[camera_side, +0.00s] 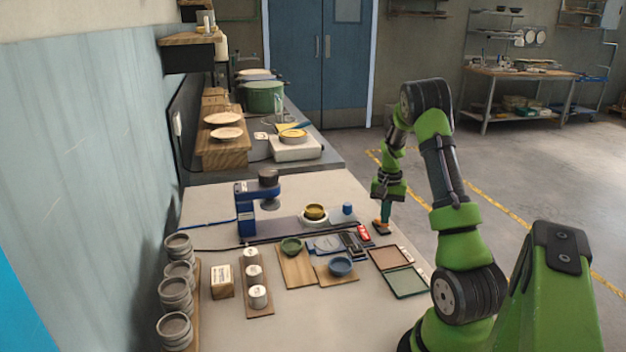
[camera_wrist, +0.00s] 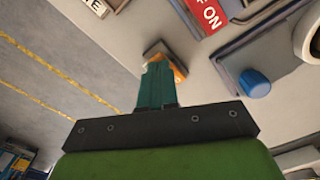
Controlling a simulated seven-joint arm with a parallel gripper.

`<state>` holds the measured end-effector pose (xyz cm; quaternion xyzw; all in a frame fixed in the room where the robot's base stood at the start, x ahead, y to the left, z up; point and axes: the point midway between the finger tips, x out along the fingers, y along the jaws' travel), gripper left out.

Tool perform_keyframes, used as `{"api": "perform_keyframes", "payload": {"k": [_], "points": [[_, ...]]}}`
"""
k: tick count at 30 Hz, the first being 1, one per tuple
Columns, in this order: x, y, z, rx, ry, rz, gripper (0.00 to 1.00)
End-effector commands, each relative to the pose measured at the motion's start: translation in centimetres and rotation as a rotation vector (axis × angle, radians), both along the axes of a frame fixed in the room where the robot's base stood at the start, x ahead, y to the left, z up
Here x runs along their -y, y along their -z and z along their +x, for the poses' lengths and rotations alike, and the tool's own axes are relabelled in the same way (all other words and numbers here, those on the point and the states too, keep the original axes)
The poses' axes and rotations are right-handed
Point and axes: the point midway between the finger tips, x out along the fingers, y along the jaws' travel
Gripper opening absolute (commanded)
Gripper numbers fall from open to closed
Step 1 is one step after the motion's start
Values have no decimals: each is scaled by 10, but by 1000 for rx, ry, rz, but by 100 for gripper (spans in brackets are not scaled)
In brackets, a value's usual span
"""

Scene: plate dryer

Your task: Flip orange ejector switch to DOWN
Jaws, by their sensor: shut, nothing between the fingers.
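The orange ejector switch (camera_wrist: 178,68) shows in the wrist view just past the tip of my gripper (camera_wrist: 156,68), on a small dark base plate (camera_wrist: 154,50). The fingertips partly cover it, so I cannot tell whether it stands up or down. In the side view my gripper (camera_side: 385,221) points down at the right edge of the table, and the switch (camera_side: 376,222) is a small orange patch beside the fingertips. The fingers are shut with nothing between them. They look very close to the switch; whether they touch it is unclear.
Open floor lies right of the table.

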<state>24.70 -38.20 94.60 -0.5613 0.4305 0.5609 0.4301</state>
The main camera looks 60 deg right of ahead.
Motion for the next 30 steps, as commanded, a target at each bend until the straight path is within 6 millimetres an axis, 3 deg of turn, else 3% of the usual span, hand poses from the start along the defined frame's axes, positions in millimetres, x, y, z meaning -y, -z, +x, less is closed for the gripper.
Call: {"api": "perform_keyframes", "payload": {"k": [17,30], "points": [[0,8,0,0,0,1,0],[0,-24,0,0,0,-1,0]]}}
